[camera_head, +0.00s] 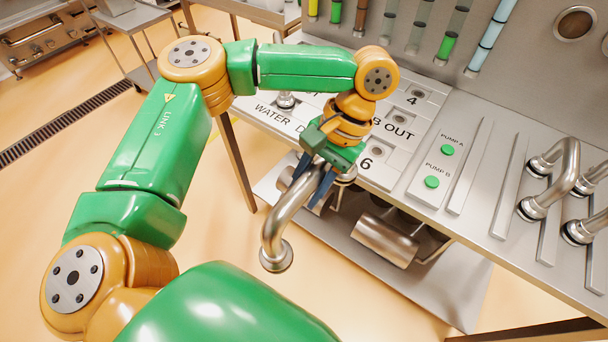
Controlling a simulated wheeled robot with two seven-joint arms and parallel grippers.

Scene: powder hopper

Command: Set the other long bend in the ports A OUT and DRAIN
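My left gripper (322,180) points down with its blue fingers shut on a steel long bend (283,217). The bend hangs tilted in front of the bench's front edge. One flanged end (276,258) points down over open space; the other end is partly behind the gripper. The port panel (432,107) shows the labels WATER, B OUT, 4 and 6, plus a "D" cut off by my arm. I cannot read A OUT or the whole of DRAIN; my forearm and wrist cover that part. My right gripper is not in view.
More steel bends (565,172) stand at the bench's right. Green buttons for PUMP A (448,150) and PUMP B (432,182) lie between panel and bends. A steel fitting (286,101) shows beside my forearm. A steel cylinder (385,238) sits on the lower shelf (440,285).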

